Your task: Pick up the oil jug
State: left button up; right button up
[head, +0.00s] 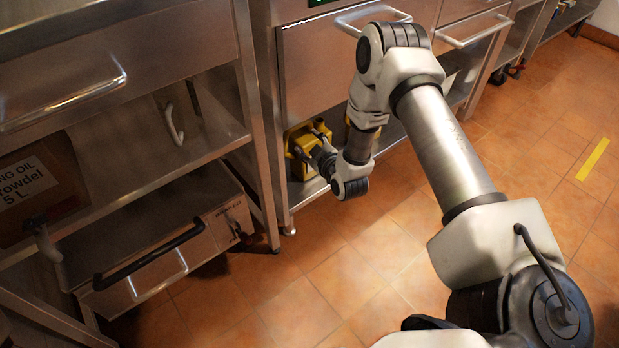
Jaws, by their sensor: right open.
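A yellow jug (294,137), which looks like the oil jug, stands on the low shelf under the middle steel counter. Only part of it shows, as my gripper and the counter frame cover some of it. My right gripper (308,143) is right in front of the jug, with its open fingers at the jug's near side. I cannot tell whether the fingers touch it. My left gripper is not in view.
A counter leg (258,130) stands just left of the jug. A drawer with a handle (374,18) is above it. A cooking-oil box (38,190) and a steel case (165,255) with a black handle sit on shelves at left.

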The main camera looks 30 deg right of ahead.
aim_at(308, 126)
jog(key=w+d+f+t+b, duration=0.1)
jog(key=w+d+b, duration=0.1)
jog(key=w+b, duration=0.1)
jog(key=w+d+f+b, duration=0.1)
jog(key=w+d+b, duration=0.1)
jog(key=w+b, duration=0.1)
jog(key=w+d+f+n+t+h+b, duration=0.1)
jog(key=w+d+b, duration=0.1)
jog(key=w+b, duration=0.2)
jog(key=shift+f+t, duration=0.1)
jog(key=shift+t, duration=0.2)
jog(key=shift+w+d, duration=0.15)
jog(key=shift+w, duration=0.2)
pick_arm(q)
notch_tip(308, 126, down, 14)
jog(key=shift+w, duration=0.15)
pick_arm(e)
jog(key=shift+r, duration=0.25)
